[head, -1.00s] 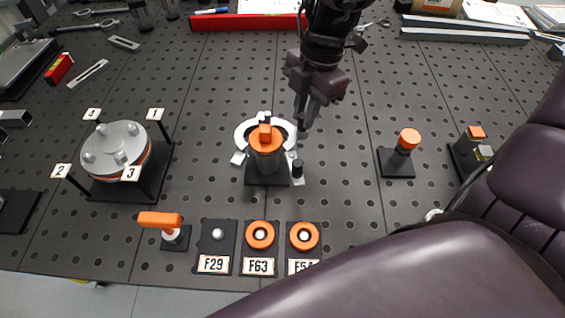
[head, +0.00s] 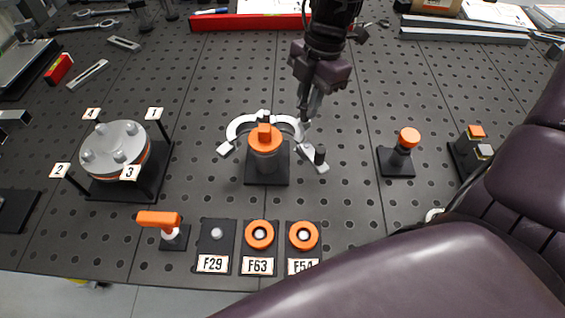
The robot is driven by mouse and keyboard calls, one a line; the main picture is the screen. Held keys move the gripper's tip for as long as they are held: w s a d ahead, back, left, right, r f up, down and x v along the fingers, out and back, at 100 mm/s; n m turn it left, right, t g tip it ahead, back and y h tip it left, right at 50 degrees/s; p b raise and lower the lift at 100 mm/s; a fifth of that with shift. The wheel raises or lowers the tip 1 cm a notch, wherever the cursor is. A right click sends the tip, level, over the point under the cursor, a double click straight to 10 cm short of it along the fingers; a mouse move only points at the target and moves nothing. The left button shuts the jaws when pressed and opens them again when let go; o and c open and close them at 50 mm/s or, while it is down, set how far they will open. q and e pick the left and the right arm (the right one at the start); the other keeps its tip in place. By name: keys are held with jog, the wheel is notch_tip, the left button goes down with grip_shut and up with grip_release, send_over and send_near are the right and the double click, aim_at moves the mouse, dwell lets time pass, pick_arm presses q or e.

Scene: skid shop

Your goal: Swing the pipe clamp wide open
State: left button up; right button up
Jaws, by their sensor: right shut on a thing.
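The pipe clamp (head: 240,123) is white, with two curved arms joined at a hinge behind the pipe. Its arms are spread apart, with a clear gap at the front. The left arm's end points toward the front left; the right arm (head: 311,152) carries a dark knob at its front end. My left gripper is not in view.
A flanged disc (head: 113,143) with numbered tags stands at the left. An orange-handled valve (head: 160,220) and labelled plates (head: 258,262) line the front edge. An orange-knobbed post (head: 408,140) stands at the right. The perforated table is clear between clamp and post.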

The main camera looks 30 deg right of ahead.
jog(key=shift+w+d, duration=0.25)
jog(key=shift+w, duration=0.3)
jog(key=shift+w+d, duration=0.3)
jog(key=shift+w, duration=0.6)
jog(key=shift+w+b, duration=0.2)
jog(key=shift+b, duration=0.1)
jog(key=o, duration=0.8)
jog(key=shift+w, duration=0.2)
jog(key=shift+o, duration=1.3)
jog(key=shift+s, duration=0.1)
